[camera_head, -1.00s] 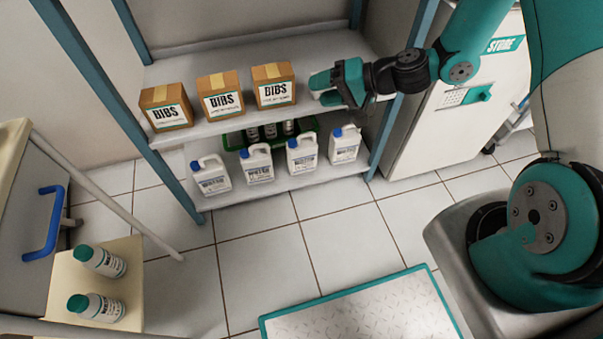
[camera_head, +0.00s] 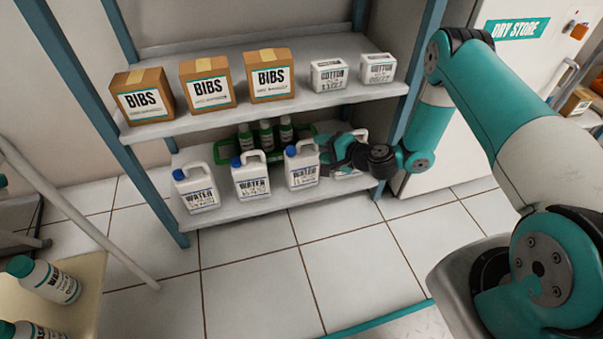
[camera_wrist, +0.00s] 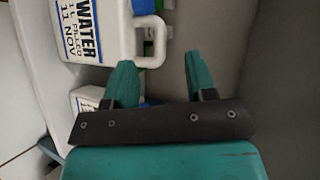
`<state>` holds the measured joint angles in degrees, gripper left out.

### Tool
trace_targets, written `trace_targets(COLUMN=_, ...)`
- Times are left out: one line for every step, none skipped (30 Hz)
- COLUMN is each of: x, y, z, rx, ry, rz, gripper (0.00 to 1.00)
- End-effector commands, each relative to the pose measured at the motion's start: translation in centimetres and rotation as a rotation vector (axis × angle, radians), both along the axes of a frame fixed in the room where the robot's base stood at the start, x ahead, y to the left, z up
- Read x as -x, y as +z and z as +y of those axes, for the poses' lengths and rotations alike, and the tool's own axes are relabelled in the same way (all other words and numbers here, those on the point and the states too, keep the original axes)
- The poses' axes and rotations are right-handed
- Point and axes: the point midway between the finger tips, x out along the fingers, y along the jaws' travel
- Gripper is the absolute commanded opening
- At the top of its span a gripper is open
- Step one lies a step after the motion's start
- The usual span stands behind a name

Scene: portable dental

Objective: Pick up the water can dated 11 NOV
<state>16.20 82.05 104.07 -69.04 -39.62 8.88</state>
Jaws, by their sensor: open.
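The water can dated 11 NOV (camera_wrist: 95,30) is a white jug with a blue-and-black label at the upper left of the wrist view. Its handle (camera_wrist: 150,40) lies just beyond my gripper's left finger. In the head view this looks like the third can (camera_head: 302,166) from the left on the lower shelf, its date hard to read there. My gripper (camera_head: 326,152) is close to its right side, in front of a fourth can (camera_head: 360,136) that it mostly hides. In the wrist view my gripper (camera_wrist: 157,72) is open, with nothing between its teal fingers.
Two more water cans (camera_head: 196,188) (camera_head: 251,176) stand left on the lower shelf (camera_head: 240,209). The upper shelf (camera_head: 200,122) above holds bibs boxes (camera_head: 207,84) and cotton packs (camera_head: 328,75). A blue post (camera_head: 408,95) is at right.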

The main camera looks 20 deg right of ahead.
Motion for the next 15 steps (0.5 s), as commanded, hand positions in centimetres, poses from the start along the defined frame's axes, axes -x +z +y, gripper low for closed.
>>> trace_targets(x=-0.6, y=-0.5, z=0.4, rx=0.001, ry=0.003, rz=-0.003, gripper=0.51)
trace_targets(x=-0.9, y=-0.6, z=0.6, rx=0.002, ry=0.002, rz=-0.002, gripper=0.51)
trace_targets(x=-1.1, y=-0.6, z=0.7, rx=0.002, ry=0.002, rz=-0.002, gripper=0.51)
trace_targets(x=-1.2, y=-0.7, z=0.8, rx=0.000, ry=0.001, rz=-0.001, gripper=0.51)
trace_targets(x=-1.3, y=-0.7, z=0.9, rx=0.000, ry=0.001, rz=0.000, gripper=0.51)
trace_targets(x=-1.5, y=-0.8, z=1.0, rx=0.000, ry=0.001, rz=0.000, gripper=0.51)
trace_targets(x=-1.7, y=-0.9, z=1.2, rx=0.001, ry=0.002, rz=-0.001, gripper=0.51)
trace_targets(x=-1.9, y=-1.1, z=1.3, rx=0.000, ry=0.003, rz=-0.001, gripper=0.51)
trace_targets(x=-2.3, y=-1.4, z=1.6, rx=0.001, ry=0.003, rz=-0.003, gripper=0.51)
trace_targets(x=-2.7, y=-1.6, z=1.8, rx=0.002, ry=0.004, rz=-0.004, gripper=0.51)
trace_targets(x=-3.1, y=-1.9, z=2.1, rx=0.001, ry=0.004, rz=-0.004, gripper=0.51)
trace_targets(x=-3.6, y=-2.2, z=2.4, rx=0.002, ry=0.004, rz=-0.004, gripper=0.51)
trace_targets(x=-4.0, y=-2.4, z=2.6, rx=0.001, ry=0.003, rz=-0.004, gripper=0.51)
trace_targets(x=-4.3, y=-2.4, z=2.9, rx=0.003, ry=0.004, rz=-0.003, gripper=0.51)
trace_targets(x=-4.7, y=-2.5, z=3.1, rx=0.001, ry=0.003, rz=-0.003, gripper=0.51)
